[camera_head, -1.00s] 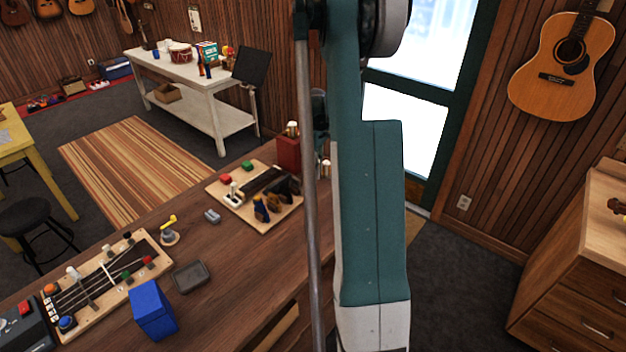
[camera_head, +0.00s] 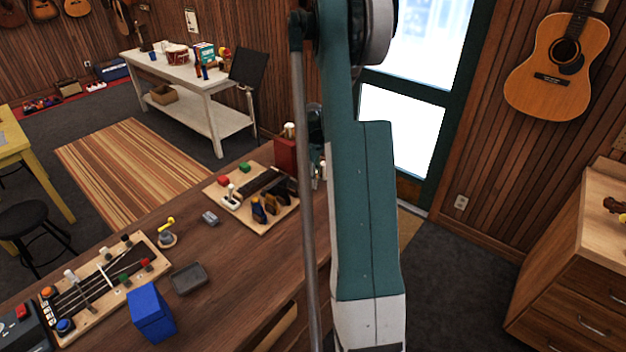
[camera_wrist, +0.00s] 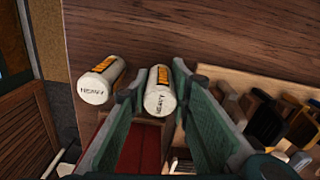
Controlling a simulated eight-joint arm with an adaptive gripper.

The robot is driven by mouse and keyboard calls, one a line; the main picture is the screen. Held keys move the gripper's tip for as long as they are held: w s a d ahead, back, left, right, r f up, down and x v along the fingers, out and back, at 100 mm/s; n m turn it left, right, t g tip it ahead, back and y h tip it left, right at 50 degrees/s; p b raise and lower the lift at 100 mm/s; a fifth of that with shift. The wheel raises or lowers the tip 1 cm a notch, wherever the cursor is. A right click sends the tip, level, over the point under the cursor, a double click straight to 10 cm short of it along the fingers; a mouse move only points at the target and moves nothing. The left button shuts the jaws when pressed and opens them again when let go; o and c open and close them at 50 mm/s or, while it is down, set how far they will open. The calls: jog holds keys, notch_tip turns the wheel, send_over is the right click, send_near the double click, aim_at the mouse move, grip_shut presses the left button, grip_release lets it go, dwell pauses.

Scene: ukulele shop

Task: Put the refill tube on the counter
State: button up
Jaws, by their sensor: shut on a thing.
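My gripper (camera_wrist: 158,80) is shut on a white refill tube (camera_wrist: 160,92) with an orange label and dark lettering on its end. A second, similar tube (camera_wrist: 98,82) is just left of the fingers, apart from them. A red box (camera_wrist: 115,150) shows below the fingers; it also stands on the wooden counter (camera_head: 225,262) in the head view (camera_head: 286,153). A pale tube top (camera_head: 289,130) shows at that box. In the head view my arm hides most of the gripper, and I cannot tell which tube there is held.
A wooden board (camera_head: 240,205) with tools lies beside the red box. Nearer are a grey tray (camera_head: 188,278), a blue box (camera_head: 151,312) and a fretboard on a board (camera_head: 100,290). Bare counter lies between the tray and my arm.

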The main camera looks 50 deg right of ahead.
jog(key=shift+f, duration=0.2)
jog(key=o, duration=0.6)
jog(key=shift+r, duration=0.2)
jog(key=shift+r+b, duration=0.3)
jog(key=shift+r, duration=5.7)
